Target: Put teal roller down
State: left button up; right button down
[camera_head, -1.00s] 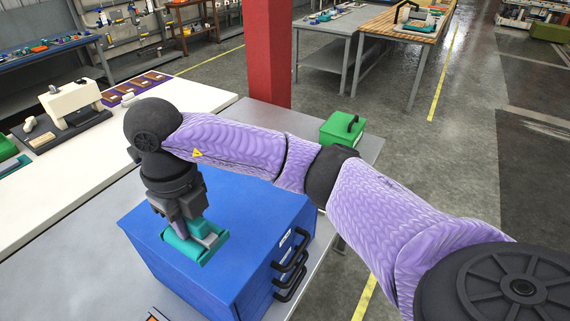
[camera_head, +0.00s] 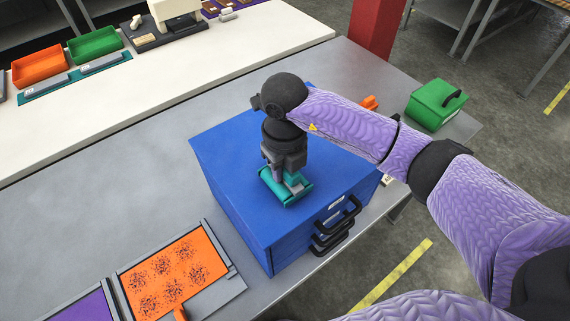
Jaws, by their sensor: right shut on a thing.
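The teal roller (camera_head: 290,192) is at the top of the blue drawer cabinet (camera_head: 236,185), near the middle of its upper face. My right gripper (camera_head: 287,172) points down from above and is shut on the roller. The roller looks to be touching or just above the cabinet top; I cannot tell which. The gripper's fingers hide part of the roller. My left gripper is not in view.
An orange speckled plate (camera_head: 170,272) in a grey frame lies at the front left, beside a purple plate (camera_head: 85,306). A green box (camera_head: 436,104) stands at the right. Orange (camera_head: 40,66) and green (camera_head: 95,45) bins sit on the white table. The grey tabletop (camera_head: 130,190) left of the cabinet is clear.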

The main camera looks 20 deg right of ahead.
jog(key=shift+f, duration=0.3)
jog(key=shift+s+f+b, duration=0.3)
jog(key=shift+f+b, duration=0.1)
jog(key=shift+b, duration=0.2)
jog(key=shift+c, duration=2.2)
grip_release()
jog(key=shift+s, duration=0.1)
jog(key=shift+r+p, duration=0.3)
jog(key=shift+p, duration=0.05)
notch_tip(320, 180, up, 13)
jog(key=shift+w, duration=0.4)
jog(key=shift+f, duration=0.1)
